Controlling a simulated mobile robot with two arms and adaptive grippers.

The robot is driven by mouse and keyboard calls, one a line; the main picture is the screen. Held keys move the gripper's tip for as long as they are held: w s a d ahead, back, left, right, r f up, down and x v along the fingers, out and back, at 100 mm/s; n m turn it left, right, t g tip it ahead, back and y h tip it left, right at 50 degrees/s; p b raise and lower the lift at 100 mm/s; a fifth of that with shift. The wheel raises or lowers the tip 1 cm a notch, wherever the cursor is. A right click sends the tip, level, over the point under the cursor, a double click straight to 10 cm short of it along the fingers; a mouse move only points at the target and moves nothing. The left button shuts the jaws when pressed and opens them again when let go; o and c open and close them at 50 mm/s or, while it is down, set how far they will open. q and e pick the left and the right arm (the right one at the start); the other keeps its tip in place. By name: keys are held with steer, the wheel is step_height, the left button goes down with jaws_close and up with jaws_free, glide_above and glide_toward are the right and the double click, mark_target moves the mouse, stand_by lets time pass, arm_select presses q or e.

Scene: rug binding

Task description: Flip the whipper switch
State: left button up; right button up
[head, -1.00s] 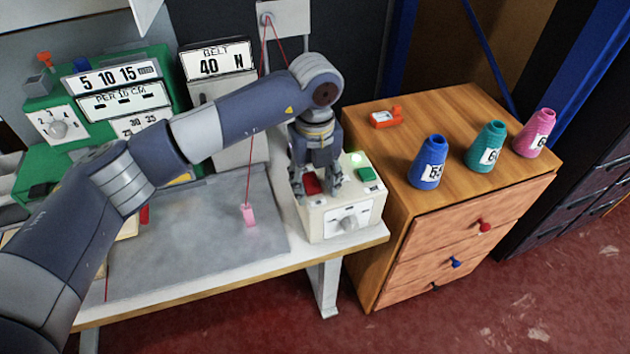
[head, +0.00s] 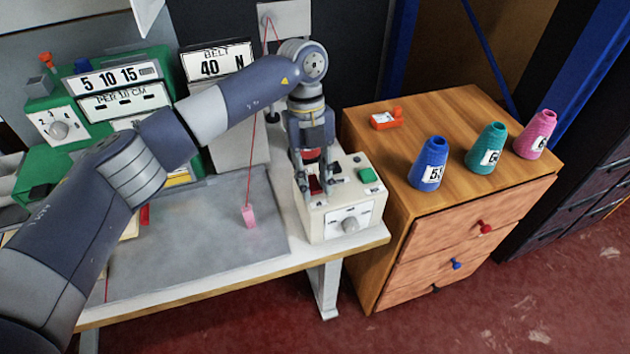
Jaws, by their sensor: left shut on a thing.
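A cream control box (head: 345,204) stands at the right end of the workbench. A rounded red part (head: 311,155) shows between the fingers higher up. The gripper partly hides the switch and the box's top. No label names the whipper switch legibly. My right gripper is out of view.
A wooden drawer cabinet (head: 462,225) stands right of the bench, holding blue (head: 429,160), teal (head: 486,146) and pink (head: 536,133) cones and an orange item (head: 387,119). A red thread runs down to a pink tag (head: 249,216) over the grey bench top (head: 190,245).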

arm_select(q)
steer(key=shift+g, duration=0.3)
steer(key=o, duration=1)
steer(key=shift+w, duration=0.1)
steer(key=shift+o, duration=0.2)
steer(key=v, duration=1.2)
steer(key=shift+a, duration=0.1)
